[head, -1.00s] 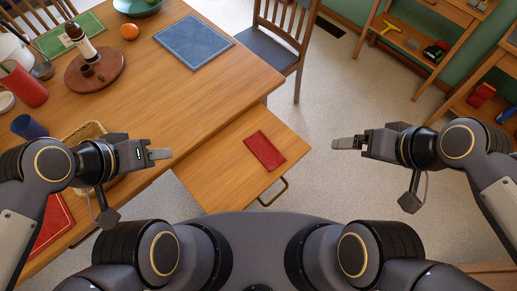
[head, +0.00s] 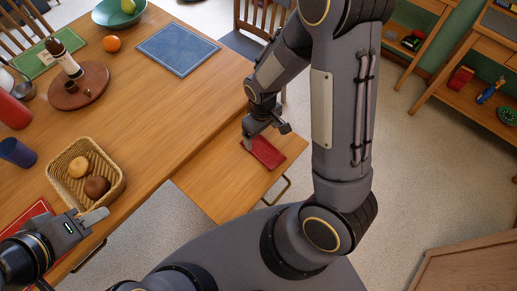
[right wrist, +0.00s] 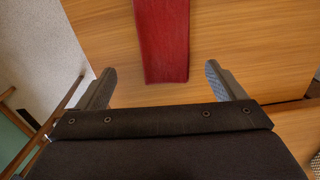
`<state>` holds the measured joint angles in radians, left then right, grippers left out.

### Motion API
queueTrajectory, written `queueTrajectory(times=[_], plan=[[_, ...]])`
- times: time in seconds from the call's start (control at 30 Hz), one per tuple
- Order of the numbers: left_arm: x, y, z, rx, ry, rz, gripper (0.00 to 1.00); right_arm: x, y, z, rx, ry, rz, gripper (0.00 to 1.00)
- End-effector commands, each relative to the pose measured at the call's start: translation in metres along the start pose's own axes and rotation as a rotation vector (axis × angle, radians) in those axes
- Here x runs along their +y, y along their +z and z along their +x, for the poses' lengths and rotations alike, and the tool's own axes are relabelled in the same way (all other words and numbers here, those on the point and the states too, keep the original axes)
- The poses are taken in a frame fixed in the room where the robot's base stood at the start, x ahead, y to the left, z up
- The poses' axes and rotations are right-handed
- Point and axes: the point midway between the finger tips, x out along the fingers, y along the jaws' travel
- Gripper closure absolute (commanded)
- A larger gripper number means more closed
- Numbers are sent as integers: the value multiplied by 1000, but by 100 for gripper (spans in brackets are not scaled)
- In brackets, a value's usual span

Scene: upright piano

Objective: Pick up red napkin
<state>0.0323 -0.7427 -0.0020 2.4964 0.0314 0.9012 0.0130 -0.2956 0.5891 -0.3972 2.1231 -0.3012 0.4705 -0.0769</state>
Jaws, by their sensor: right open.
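The red napkin (head: 268,153) lies folded flat on the small wooden pull-out surface (head: 215,196) beside the table. In the right wrist view the napkin (right wrist: 161,40) runs from the top edge down to between my fingers. My right gripper (head: 249,143) is over the napkin's left end and hides part of it in the head view. In the right wrist view the right gripper (right wrist: 160,84) is open, with one finger on each side of the napkin and a gap on both sides. My left gripper (head: 95,220) is at lower left near the basket, and its jaw gap cannot be made out.
A wicker basket (head: 112,160) with bread stands on the table. A round wooden tray (head: 95,90) holds a bottle. A blue placemat (head: 178,48) and an orange (head: 111,43) lie further back. A metal handle (head: 285,187) sticks out from the pull-out's front.

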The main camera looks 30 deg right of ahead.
Motion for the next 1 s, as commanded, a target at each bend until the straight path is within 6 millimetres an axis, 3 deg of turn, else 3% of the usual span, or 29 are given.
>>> queueTrajectory(times=[0.4,0.7,1.0], plan=[[1,-1,-2,0,0,0,64,-7,-8,53,-3,-1,1,10],[1,-1,-2,0,0,0,64,-7,-9,57,1,-1,1,11],[1,-1,-2,0,0,0,64,-7,-8,57,1,-1,1,51]])
